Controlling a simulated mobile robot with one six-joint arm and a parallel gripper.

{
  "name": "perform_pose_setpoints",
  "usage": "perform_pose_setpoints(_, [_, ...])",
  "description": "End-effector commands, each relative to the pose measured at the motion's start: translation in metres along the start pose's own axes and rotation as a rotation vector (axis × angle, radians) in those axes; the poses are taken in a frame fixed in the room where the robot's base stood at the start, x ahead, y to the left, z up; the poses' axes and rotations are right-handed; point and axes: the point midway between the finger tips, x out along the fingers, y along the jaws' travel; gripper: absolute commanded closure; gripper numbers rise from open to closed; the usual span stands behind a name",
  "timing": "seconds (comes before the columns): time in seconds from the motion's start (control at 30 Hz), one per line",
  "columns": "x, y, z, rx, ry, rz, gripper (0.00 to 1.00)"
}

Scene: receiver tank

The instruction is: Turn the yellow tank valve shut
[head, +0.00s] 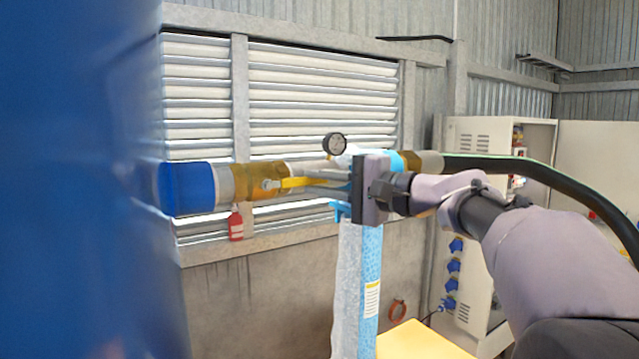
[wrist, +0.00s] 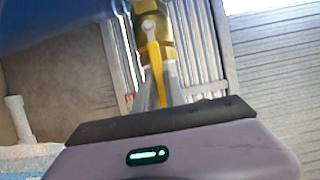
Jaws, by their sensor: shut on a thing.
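The yellow valve handle (head: 292,183) runs along the pipe, from a pivot on the brass valve body (head: 262,176) toward the right. In the wrist view the handle (wrist: 155,62) extends from the brass fitting (wrist: 152,20) down between the silver fingers. My gripper (head: 325,178) comes in from the right. It is shut on the free end of the handle, whose tip is partly hidden by the fingers and the dark palm. The handle looks roughly in line with the pipe in the head view.
A blue tank (head: 75,180) fills the left side. A pressure gauge (head: 335,144) sits above the pipe near my fingers. A red tag (head: 236,224) hangs below the valve. A black hose (head: 540,172) runs right, behind my arm. A light blue post (head: 368,270) stands below the gripper.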

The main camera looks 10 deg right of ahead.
Motion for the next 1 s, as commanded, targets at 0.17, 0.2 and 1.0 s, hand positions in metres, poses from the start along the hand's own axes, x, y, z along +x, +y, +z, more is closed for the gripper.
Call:
perform_pose_setpoints(0.17, [0.000, 0.006, 0.000, 0.037, 0.000, -0.016, 1.00])
perform_pose_setpoints(0.2, [0.000, 0.009, 0.000, 0.053, 0.000, -0.024, 1.00])
perform_pose_setpoints(1.0, [0.009, 0.068, 0.023, 0.703, -0.003, -0.292, 1.00])
